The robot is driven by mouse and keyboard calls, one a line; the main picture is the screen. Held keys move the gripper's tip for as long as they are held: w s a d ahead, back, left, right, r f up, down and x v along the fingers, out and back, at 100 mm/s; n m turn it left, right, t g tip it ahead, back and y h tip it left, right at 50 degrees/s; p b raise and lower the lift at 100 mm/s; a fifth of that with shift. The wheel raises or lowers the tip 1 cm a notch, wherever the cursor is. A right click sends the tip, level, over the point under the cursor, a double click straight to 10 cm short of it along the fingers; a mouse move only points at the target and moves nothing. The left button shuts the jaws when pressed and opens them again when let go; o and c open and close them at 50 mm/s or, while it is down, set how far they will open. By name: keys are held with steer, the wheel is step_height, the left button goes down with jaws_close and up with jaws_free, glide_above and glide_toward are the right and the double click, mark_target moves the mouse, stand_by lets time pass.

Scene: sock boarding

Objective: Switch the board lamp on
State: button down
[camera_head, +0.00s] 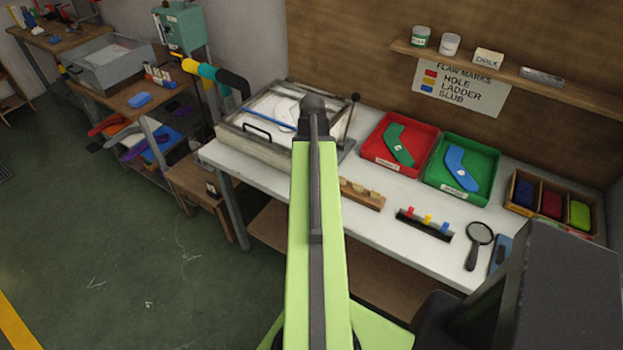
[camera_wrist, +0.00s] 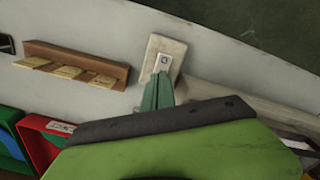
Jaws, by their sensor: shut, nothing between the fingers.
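In the wrist view a pale switch plate (camera_wrist: 157,48) with a small white switch (camera_wrist: 163,63) lies on the white bench top. My gripper (camera_wrist: 160,78) is shut and empty, its green fingers end right at the near side of the switch. I cannot tell whether the tips touch it. In the head view my green arm reaches over the bench and hides the switch and my gripper. A wooden-framed box (camera_head: 230,133) with a pale panel and a blue strip stands left of the arm. I cannot make out a lamp or whether one is lit.
A wooden block with tan pieces (camera_head: 362,194) lies close right of my arm; it also shows in the wrist view (camera_wrist: 75,62). Red (camera_head: 368,155) and green (camera_head: 432,178) trays, a peg rack (camera_head: 424,224) and a magnifier (camera_head: 479,235) stand further right.

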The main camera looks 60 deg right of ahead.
steer(key=shift+f+b, duration=0.95)
stand_by(0.5)
step_height(320, 180, up, 7)
steer(key=p, duration=0.7)
steer(key=shift+r, duration=0.15)
